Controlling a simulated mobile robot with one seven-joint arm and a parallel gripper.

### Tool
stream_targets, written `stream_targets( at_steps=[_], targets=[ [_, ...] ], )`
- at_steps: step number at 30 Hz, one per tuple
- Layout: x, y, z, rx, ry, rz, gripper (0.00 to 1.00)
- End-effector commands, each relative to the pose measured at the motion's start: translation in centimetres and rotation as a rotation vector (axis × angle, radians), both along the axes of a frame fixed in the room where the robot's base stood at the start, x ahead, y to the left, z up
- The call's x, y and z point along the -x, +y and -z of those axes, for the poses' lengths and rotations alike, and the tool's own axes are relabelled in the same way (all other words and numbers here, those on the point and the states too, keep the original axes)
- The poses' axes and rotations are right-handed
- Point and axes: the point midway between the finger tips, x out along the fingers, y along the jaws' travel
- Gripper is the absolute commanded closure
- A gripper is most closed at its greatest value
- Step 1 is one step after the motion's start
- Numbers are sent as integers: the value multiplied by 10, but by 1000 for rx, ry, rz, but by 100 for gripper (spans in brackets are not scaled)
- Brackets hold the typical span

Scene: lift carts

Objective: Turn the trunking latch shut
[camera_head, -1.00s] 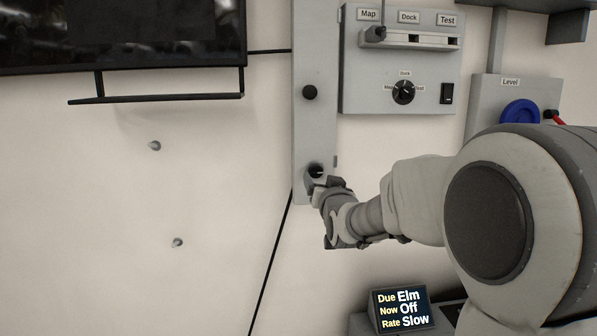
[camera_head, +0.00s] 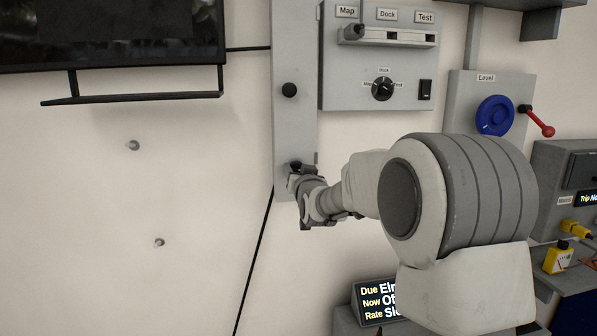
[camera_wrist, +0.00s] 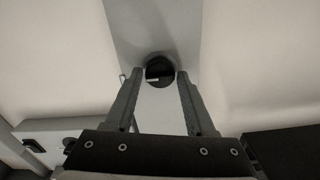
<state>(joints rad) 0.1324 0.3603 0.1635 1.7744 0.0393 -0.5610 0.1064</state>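The trunking (camera_head: 294,130) is a grey vertical channel on the wall, also seen in the wrist view (camera_wrist: 150,30). Its lower latch (camera_wrist: 159,70) is a round black knob with a small pale mark. In the head view this latch (camera_head: 295,166) is partly hidden by my gripper. A second black knob (camera_head: 289,90) sits higher on the trunking. My gripper (camera_wrist: 160,74) is open, with one fingertip on each side of the lower latch and narrow gaps showing. Contact cannot be made out. In the head view my gripper (camera_head: 303,181) is at the trunking's lower end.
A grey panel (camera_head: 330,60) with a dial and switch is right of the trunking. Further right are a blue wheel (camera_head: 495,115) and a red lever (camera_head: 540,122). A black screen (camera_head: 110,35) hangs left. A small display (camera_head: 378,302) stands below my arm.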

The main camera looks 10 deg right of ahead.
Motion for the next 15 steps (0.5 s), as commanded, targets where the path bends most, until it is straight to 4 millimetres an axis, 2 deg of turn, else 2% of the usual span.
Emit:
stream_targets(
  at_steps=[1, 8, 9, 15],
  targets=[
    [0, 0, 0, 0, 0, 0, 56],
    [0, 0, 0, 0, 0, 0, 97],
    [0, 0, 0, 0, 0, 0, 100],
    [0, 0, 1, 8, 0, 0, 100]
  ],
)
